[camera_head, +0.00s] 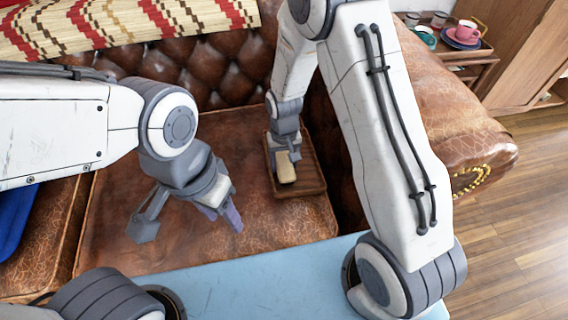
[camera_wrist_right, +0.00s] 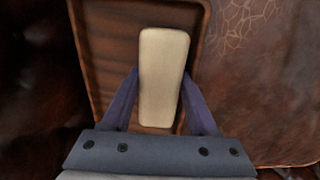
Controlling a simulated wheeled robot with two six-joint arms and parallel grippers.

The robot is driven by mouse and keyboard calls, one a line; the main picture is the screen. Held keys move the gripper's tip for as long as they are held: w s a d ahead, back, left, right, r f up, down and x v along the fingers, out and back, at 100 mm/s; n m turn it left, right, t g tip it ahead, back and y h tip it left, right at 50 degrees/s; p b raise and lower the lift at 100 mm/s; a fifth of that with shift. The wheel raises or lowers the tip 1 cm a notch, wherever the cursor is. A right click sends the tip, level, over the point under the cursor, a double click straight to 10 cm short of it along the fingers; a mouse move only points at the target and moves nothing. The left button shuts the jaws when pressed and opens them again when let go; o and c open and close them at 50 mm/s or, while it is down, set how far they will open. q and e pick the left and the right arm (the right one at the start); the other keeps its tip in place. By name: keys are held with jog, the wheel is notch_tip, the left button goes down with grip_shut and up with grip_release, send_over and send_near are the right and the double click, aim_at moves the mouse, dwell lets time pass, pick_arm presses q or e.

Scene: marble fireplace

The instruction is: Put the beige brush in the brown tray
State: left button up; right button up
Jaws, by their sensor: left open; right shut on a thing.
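The beige brush (camera_head: 286,168) is between the fingers of my right gripper (camera_head: 284,155), over the brown tray (camera_head: 312,174). In the right wrist view the brush (camera_wrist_right: 163,78) is a pale, rounded block, and the fingers of my right gripper (camera_wrist_right: 160,102) are shut on its two sides. The brown tray (camera_wrist_right: 103,50) lies below it on the sofa seat; I cannot tell whether the brush touches the tray floor. My left gripper (camera_head: 188,226) is open and empty above the seat, left of the tray.
The brown leather sofa (camera_head: 262,232) has a tufted back behind the tray and an armrest (camera_head: 450,110) to the right. A patterned blanket (camera_head: 110,24) lies over the back. A side table (camera_head: 470,57) with cups stands at the upper right. A blue item (camera_head: 15,215) is at the left edge.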

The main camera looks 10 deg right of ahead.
aim_at(284, 162)
jog(key=o, duration=1.3)
jog(key=s+a+r+n+p, duration=0.1)
jog(key=s+a+r+p, duration=0.1)
jog(key=r, duration=0.6)
jog(key=s+a+r+p, duration=0.1)
jog(key=s+r+p, duration=0.15)
jog(key=r, duration=0.65)
jog(key=s+r+n, duration=0.2)
jog(key=s, duration=0.4)
jog(key=s+a+r+n, duration=0.1)
jog(key=s+r+n, duration=0.1)
jog(key=s, duration=0.4)
jog(key=s+a+r+n+y, duration=0.1)
jog(key=s+r+n, duration=0.1)
jog(key=s+r, duration=0.2)
jog(key=shift+s+a+r, duration=0.1)
jog(key=shift+s+a, duration=0.05)
jog(key=shift+s, duration=0.4)
jog(key=shift+s+a+r, duration=0.1)
jog(key=shift+s, duration=0.45)
